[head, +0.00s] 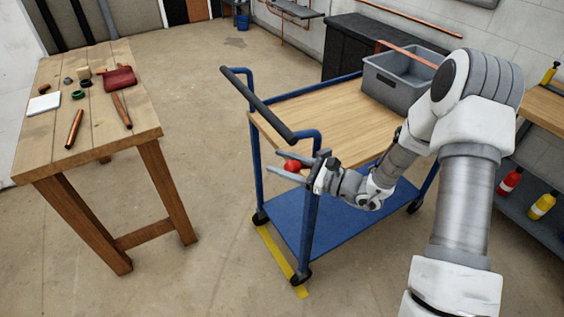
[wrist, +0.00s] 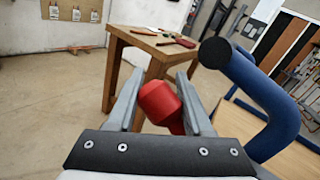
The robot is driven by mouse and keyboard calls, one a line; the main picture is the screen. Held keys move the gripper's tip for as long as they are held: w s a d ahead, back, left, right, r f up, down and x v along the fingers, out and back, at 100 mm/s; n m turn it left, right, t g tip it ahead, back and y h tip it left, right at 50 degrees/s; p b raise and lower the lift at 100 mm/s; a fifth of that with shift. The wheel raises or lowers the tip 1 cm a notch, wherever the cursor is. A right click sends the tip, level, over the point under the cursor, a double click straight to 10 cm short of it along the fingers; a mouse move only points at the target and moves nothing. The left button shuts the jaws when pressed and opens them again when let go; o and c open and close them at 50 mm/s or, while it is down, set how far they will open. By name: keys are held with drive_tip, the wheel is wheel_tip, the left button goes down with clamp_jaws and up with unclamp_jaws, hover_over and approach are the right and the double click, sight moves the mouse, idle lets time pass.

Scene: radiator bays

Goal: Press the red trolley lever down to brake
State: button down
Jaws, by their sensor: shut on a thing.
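The red lever (head: 292,165) shows as a rounded red knob at the handle end of the blue trolley (head: 311,225). In the wrist view the red lever (wrist: 161,103) sits between the two fingers of my gripper (wrist: 162,92). In the head view my gripper (head: 290,166) reaches in from the right, beside the trolley's corner post, with its fingers on either side of the knob. It is shut on the knob. The lower part of the lever is hidden behind my gripper.
The trolley's dark push handle (head: 258,105) and blue frame (wrist: 275,110) are close to my gripper. A grey bin (head: 395,82) stands on the trolley's wooden top. A wooden table (head: 90,120) with tools stands at left. Bare floor lies between table and trolley.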

wheel_tip(320, 180, down, 12)
drive_tip(key=n+h+b, duration=0.5)
drive_tip(key=n+b, duration=0.1)
drive_tip(key=b, duration=0.9)
drive_tip(key=shift+w+d+n+h+b, duration=0.15)
drive_tip(key=shift+d+n+h+b, duration=0.15)
drive_tip(key=shift+b, duration=0.05)
drive_tip(key=shift+d, duration=0.1)
drive_tip(key=shift+c, duration=1.5)
unclamp_jaws()
drive_tip(key=shift+r, duration=0.1)
drive_tip(key=p+v, duration=0.3)
drive_tip(key=v, duration=1.4)
drive_tip(key=shift+p, duration=0.35)
